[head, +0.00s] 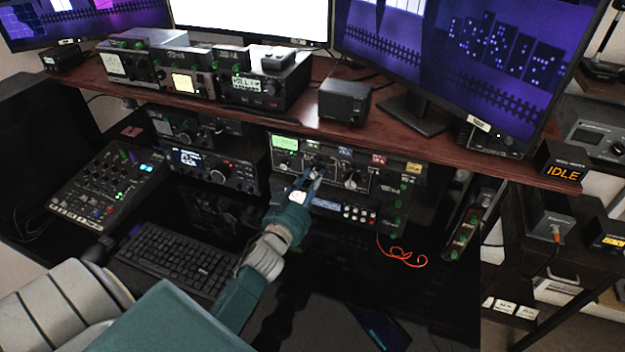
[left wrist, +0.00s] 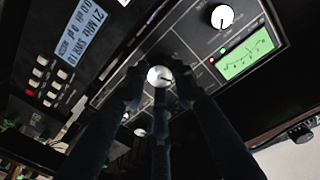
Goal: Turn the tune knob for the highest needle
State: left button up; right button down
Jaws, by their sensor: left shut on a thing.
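The tuner panel (head: 376,184) is a black unit under the shelf, with a lit green meter (head: 286,143) at its upper left and several knobs. The meter also shows in the left wrist view (left wrist: 246,58); its thin needle is too small to read surely. My left gripper (head: 313,174) reaches the panel and is shut on a round silver-faced knob (left wrist: 159,76), with its dark fingers around it. The knob's label is not readable. Another white-faced knob (left wrist: 222,17) sits apart, beside the meter. My right gripper is not in view.
A radio with a blue display (head: 205,165) stands left of the tuner. A keyboard (head: 178,258) and a mixer (head: 108,185) lie on the desk. The wooden shelf (head: 440,140) overhangs the panel. A red cable (head: 402,256) hangs at right. A sign (head: 563,174) reads IDLE.

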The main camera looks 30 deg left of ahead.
pick_arm(q)
jog(key=shift+r+m, duration=0.2)
jog(key=shift+m, duration=1.2)
jog(key=o, duration=1.2)
jog(key=shift+c, duration=0.2)
jog(key=s+d, duration=0.2)
jog(key=s, duration=0.9)
jog(key=shift+s+d, duration=0.2)
jog(key=shift+s, duration=0.2)
